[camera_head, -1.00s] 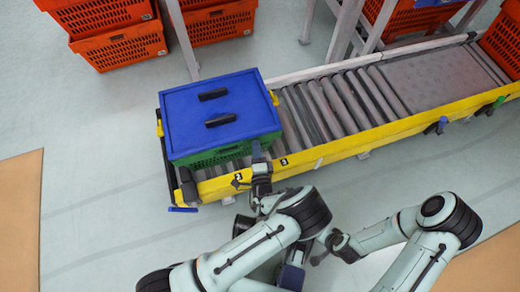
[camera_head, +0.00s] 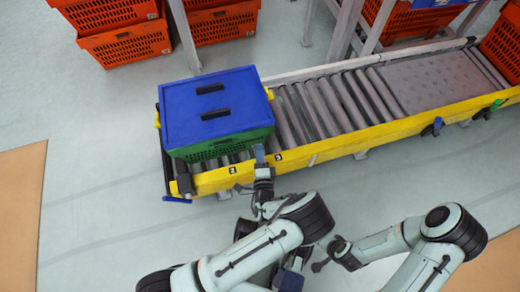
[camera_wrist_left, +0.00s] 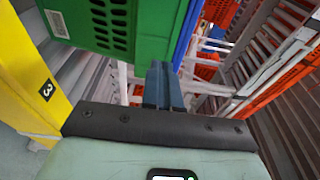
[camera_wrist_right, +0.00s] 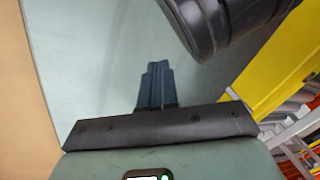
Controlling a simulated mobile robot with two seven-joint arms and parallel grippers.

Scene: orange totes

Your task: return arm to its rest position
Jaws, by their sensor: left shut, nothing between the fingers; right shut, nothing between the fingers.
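My left gripper (camera_head: 260,154) is beside the near right corner of the green tote, above the conveyor's near edge. Its blue fingers also show in the left wrist view (camera_wrist_left: 163,84), together and empty, with the tote wall beyond them. My right gripper (camera_head: 318,266) is low in front of the conveyor, near my left arm, and small in the head view. In the right wrist view its fingers (camera_wrist_right: 155,85) are together and empty over the pale floor. Both arms are bent at the bottom of the head view.
A green tote (camera_head: 235,146) with a blue lid (camera_head: 190,125) sits on the left end of the roller conveyor (camera_head: 330,105), which has a yellow side rail (camera_head: 380,138). Orange totes (camera_head: 130,43) stand behind. Pale floor (camera_head: 100,190) is clear at left.

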